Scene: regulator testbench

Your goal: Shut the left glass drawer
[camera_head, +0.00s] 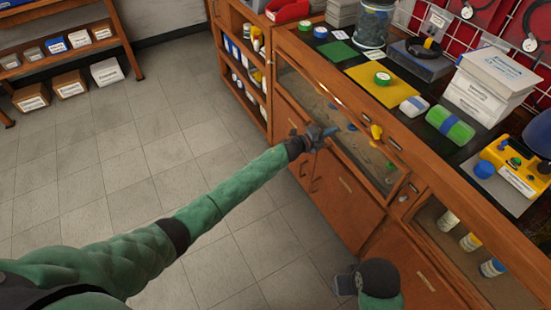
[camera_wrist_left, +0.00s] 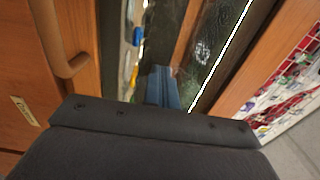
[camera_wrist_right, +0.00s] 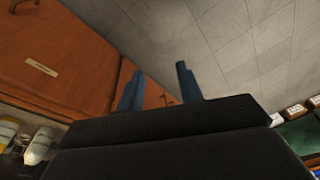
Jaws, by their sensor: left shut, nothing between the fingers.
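The left glass drawer (camera_head: 345,152) is the long wood-framed glass front under the worktop, with small yellow and blue items showing at it. How far it stands out from the cabinet is hard to tell. My left gripper (camera_head: 328,132) is shut and empty, with its fingertips at the drawer's glass front. In the left wrist view its blue fingers (camera_wrist_left: 163,88) are together in front of the glass (camera_wrist_left: 215,45); I cannot tell whether they touch it. My right gripper (camera_wrist_right: 158,88) is open and empty, pointing toward the floor beside the lower cabinets.
A right glass compartment (camera_head: 440,235) holds several bottles. Wooden cabinet doors (camera_head: 340,195) with handles lie below the left drawer. The worktop carries a yellow mat (camera_head: 385,85), white boxes (camera_head: 490,85) and a yellow device (camera_head: 512,165). The tiled floor (camera_head: 130,160) at left is clear.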

